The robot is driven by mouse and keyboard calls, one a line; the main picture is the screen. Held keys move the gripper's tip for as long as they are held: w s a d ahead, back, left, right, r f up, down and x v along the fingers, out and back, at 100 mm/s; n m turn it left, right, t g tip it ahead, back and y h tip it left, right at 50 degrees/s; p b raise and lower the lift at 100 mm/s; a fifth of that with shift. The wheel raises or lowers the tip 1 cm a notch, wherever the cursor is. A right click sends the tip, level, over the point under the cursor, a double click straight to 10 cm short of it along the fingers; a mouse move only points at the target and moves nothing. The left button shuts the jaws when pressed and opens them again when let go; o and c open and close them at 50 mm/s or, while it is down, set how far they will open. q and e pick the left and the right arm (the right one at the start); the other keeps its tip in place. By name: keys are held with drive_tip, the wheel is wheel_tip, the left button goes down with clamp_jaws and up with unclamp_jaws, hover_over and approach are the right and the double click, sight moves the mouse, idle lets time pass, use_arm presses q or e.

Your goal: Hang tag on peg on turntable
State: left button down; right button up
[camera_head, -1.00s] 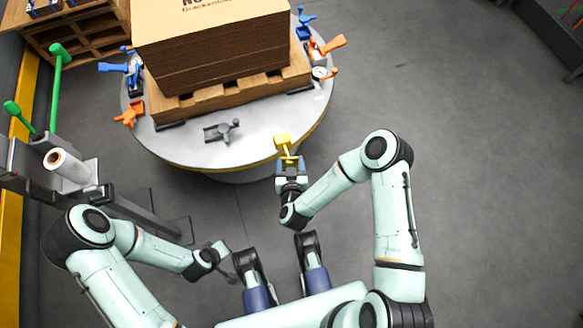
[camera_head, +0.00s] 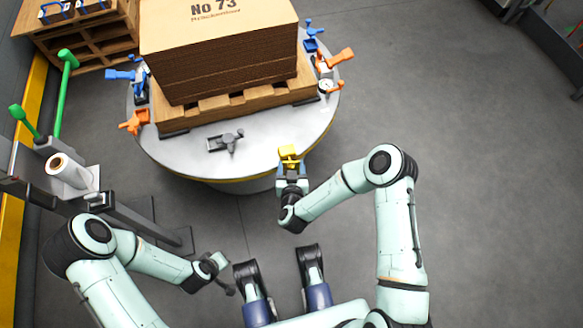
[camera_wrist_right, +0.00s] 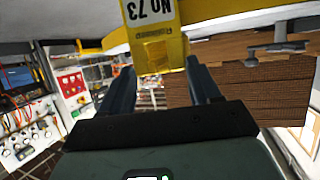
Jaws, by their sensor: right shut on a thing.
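The yellow tag (camera_head: 289,154) is in the jaws of my right gripper (camera_head: 291,168), at the front right edge of the round grey turntable (camera_head: 185,149). In the right wrist view the tag (camera_wrist_right: 158,28) reads "No 73" upside down, between the two fingers. I cannot tell whether the tag touches the turntable. I cannot make out the peg; it may be hidden by the tag or gripper. My left gripper (camera_head: 222,277) is low, left of centre, away from the turntable; its jaws are too small to read.
A cardboard stack (camera_head: 225,60) marked "No 73" stands on a wooden pallet (camera_head: 240,101) on the turntable. A grey clamp (camera_head: 226,141), blue clamps (camera_head: 135,78) and orange clamps (camera_head: 135,121) sit around the rim. A rack with a white roll (camera_head: 70,172) stands left. Floor at right is clear.

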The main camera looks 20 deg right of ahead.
idle(0.3)
drive_tip(key=o, duration=1.2)
drive_tip(key=shift+s, duration=0.1)
drive_tip(key=shift+s+a+r, duration=0.15)
drive_tip(key=shift+s+r, duration=0.05)
drive_tip(key=shift+s, duration=0.1)
use_arm(q)
drive_tip(key=s+d+r+g+p, duration=0.1)
drive_tip(key=s+d+r+p, duration=0.1)
drive_tip(key=s+r+p, duration=0.1)
drive_tip(key=shift+s+d+r+h+p, duration=0.4)
drive_tip(key=shift+s+r, duration=0.2)
drive_tip(key=shift+s, duration=0.25)
use_arm(e)
drive_tip(key=v, duration=1.2)
drive_tip(key=shift+s, duration=0.25)
